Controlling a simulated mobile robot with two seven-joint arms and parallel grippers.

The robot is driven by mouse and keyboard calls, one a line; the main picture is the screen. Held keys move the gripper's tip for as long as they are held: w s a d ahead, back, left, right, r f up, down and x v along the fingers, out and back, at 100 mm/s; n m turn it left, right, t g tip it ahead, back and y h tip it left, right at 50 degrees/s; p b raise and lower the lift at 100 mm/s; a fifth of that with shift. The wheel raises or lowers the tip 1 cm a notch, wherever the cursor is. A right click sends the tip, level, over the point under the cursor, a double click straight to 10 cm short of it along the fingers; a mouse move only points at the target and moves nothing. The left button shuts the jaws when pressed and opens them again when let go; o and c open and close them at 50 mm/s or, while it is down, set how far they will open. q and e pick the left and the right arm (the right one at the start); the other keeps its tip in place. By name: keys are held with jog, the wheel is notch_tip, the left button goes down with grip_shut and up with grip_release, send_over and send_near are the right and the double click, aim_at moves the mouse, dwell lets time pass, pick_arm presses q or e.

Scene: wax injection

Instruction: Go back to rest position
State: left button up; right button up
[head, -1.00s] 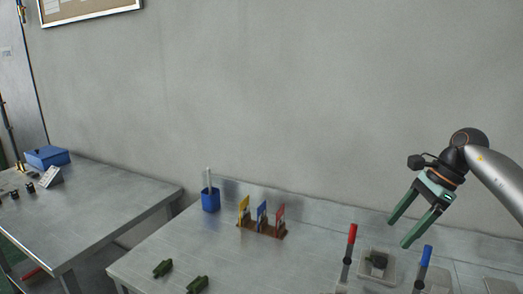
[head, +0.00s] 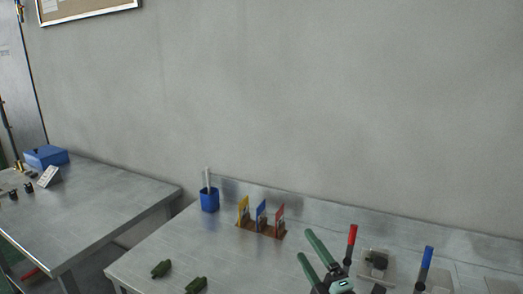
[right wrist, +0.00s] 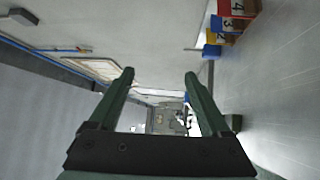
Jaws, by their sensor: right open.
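My right gripper (head: 312,256) is at the lower middle right in the head view, in front of the steel workbench (head: 160,240). Its two green fingers are spread apart and point up and to the left. In the right wrist view the open fingers (right wrist: 160,78) have nothing between them; the far end of the room shows beyond. My left gripper is in neither current view.
On the workbench are a blue cup (head: 210,200), a rack (head: 260,230) with yellow, blue and red tags, and two dark green parts (head: 161,269). A red-handled tool (head: 351,243), a grey block (head: 376,259) and a blue-handled tool (head: 425,264) stand near the gripper. Another table (head: 110,205) is at left.

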jog(key=s+d+f+m+g+h, duration=0.2)
jog(key=s+d+f+m, duration=0.1)
jog(key=s+f+m, duration=0.1)
jog(key=s+d+f+m+g+h, duration=0.2)
jog(key=s+d+f+m+g, duration=0.1)
jog(key=s+f+m, duration=0.2)
jog(key=s+d+f+m+g+h, duration=0.2)
jog(key=s+d+f+m+h, duration=0.1)
jog(key=f, duration=0.3)
jog(key=shift+s+f+m, duration=0.3)
jog(key=shift+s+m, duration=0.5)
jog(key=s+d+f+m+g, duration=0.1)
jog(key=s+f+m+g, duration=0.25)
jog(key=s, duration=0.65)
jog(key=s+d+f+m+g, duration=0.1)
jog(key=s+f+m+g, duration=0.3)
jog(key=s, duration=0.6)
jog(key=w+a+f+n+t+y+b, duration=0.1)
jog(key=w+a+f+t, duration=0.1)
jog(key=f, duration=0.4)
jog(key=w+a+f+n+t+y+b, duration=0.1)
jog(key=w+a+f+t, duration=0.1)
jog(key=f, duration=0.4)
jog(key=shift+w+a+f+t+y, duration=0.15)
jog(key=shift+w+a+t+y, duration=0.15)
jog(key=shift+w+t, duration=0.3)
